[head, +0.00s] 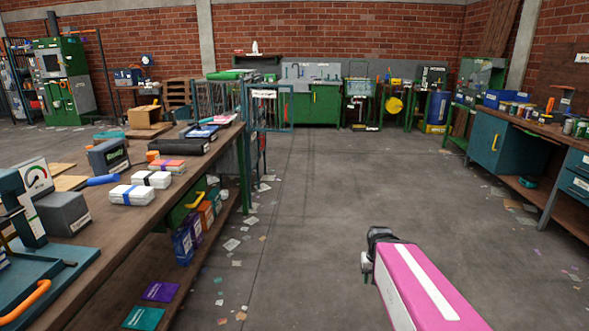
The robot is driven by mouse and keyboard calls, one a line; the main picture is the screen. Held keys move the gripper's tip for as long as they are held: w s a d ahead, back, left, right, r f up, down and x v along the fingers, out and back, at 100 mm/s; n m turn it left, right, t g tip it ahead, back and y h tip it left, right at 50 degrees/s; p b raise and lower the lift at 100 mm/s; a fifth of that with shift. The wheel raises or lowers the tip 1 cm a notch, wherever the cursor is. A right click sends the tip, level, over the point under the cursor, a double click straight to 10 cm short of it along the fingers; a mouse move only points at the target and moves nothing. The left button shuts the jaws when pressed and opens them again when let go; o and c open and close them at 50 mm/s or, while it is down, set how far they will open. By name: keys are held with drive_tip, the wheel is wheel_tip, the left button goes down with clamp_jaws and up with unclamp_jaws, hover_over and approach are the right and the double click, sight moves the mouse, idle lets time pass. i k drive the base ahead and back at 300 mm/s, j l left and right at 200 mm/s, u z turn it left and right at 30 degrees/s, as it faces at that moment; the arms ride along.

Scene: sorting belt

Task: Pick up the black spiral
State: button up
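I cannot make out a black spiral anywhere in the head view. A dark end piece, which looks like my gripper (379,236), shows at the lower right, at the far end of a pink and white part that seems to be my arm. It is over the open floor, apart from the benches. Its fingers are too small and turned away to tell whether they are open or shut.
A long workbench (100,247) on the left carries white packages (131,195), a black tray (180,146) and tools. Another bench (497,142) stands at the right. Paper scraps litter the floor beside the left bench. The middle floor (325,190) is mostly clear.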

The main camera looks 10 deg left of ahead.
sight(205, 131)
drive_tip(key=i+u, duration=0.1)
drive_tip(key=i, duration=0.8)
drive_tip(key=i+l+u, duration=0.15)
drive_tip(key=i, duration=0.75)
